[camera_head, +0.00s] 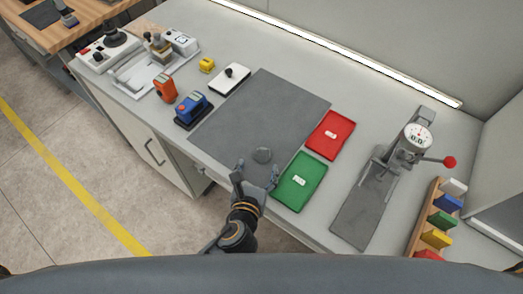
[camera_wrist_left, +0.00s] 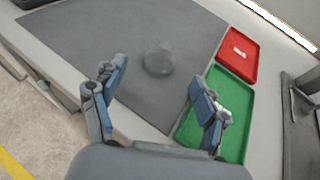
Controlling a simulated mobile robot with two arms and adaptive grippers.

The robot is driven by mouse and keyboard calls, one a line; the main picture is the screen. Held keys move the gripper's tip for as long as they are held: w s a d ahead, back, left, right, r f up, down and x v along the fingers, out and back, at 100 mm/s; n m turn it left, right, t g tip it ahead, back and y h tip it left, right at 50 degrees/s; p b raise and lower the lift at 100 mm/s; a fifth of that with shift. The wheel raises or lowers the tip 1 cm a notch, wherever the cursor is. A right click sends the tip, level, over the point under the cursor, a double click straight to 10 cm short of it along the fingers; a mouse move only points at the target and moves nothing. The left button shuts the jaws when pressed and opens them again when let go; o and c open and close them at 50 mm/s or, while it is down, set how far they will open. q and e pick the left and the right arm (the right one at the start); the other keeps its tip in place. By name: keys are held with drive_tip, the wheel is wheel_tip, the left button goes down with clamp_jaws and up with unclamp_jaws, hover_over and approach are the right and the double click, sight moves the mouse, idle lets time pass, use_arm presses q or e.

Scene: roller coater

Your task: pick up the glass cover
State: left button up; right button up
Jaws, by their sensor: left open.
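The glass cover (camera_head: 263,155) is a small, round, see-through grey piece near the front right of the dark grey mat (camera_head: 262,105). In the left wrist view the glass cover (camera_wrist_left: 159,60) looks like a low clear dome lying on the mat, ahead of the gap between my fingers. My left gripper (camera_head: 256,174) is open and empty, at the near edge of the mat just short of the cover. In the left wrist view its fingers (camera_wrist_left: 158,82) are spread wide, with the right finger overlapping the green tray. My right gripper is in neither view.
A green tray (camera_head: 288,194) and a red tray (camera_head: 342,125), each with a small white label, lie right of the mat. A gauge press (camera_head: 415,137) stands further right. Blue (camera_head: 193,103) and orange (camera_head: 165,89) devices stand left. The mat around the cover is bare.

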sight(262, 153)
use_arm(q)
drive_tip(key=p+x, duration=0.1)
drive_tip(key=x, duration=0.7)
drive_tip(key=shift+d+r, duration=0.1)
drive_tip(key=shift+d, duration=0.05)
drive_tip(key=shift+s, duration=0.1)
drive_tip(key=c, duration=1.2)
drive_tip(key=shift+r, duration=0.15)
